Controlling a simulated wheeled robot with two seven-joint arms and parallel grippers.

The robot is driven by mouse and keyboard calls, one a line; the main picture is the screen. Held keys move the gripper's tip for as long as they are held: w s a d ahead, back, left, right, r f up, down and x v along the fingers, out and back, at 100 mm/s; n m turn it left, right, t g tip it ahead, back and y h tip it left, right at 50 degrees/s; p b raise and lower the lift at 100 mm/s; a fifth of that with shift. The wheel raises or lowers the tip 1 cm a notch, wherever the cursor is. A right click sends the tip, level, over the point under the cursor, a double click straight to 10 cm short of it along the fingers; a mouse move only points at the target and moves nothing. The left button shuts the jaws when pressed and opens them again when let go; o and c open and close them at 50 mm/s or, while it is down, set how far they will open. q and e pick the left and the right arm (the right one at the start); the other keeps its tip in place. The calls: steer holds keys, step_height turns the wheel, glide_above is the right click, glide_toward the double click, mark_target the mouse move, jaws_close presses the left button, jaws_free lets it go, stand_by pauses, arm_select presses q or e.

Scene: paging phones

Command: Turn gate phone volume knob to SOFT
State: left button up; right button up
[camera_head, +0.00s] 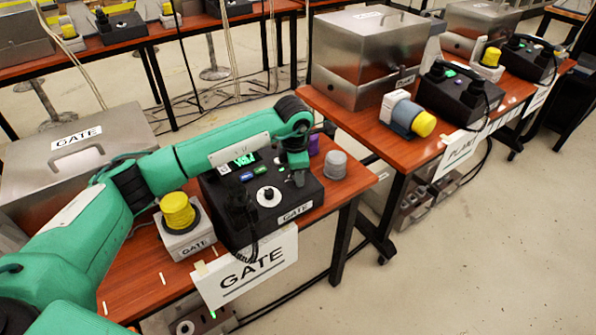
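The gate phone (222,213) is a black box with a GATE label on its front, standing on the near wooden table. A small dark knob sits on a round white dial (268,196) on its top face; its pointer setting is too small to read. A black handset (239,207) with a coiled cord is at the phone's left side. My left arm reaches over from the left, and my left gripper (299,179) points down over the phone's right part, to the right of the dial and apart from it. Its fingers are too small to judge. My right gripper is out of view.
A yellow-topped GATE unit (178,213) stands left of the phone, and a grey cylinder (335,164) and a purple object stand right of it. A metal GATE box (60,165) is behind my arm. The PLANT table (384,147) is further right, across a floor gap.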

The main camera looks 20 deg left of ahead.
mark_target(295, 186)
arm_select(q)
steer(key=shift+o, duration=0.2)
steer(key=shift+r, duration=0.1)
steer(key=shift+r, duration=0.3)
step_height(295, 186, up, 13)
steer(key=s, duration=0.2)
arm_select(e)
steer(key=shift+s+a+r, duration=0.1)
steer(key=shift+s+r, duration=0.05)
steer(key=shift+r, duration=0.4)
arm_select(q)
steer(key=shift+w+a, duration=0.1)
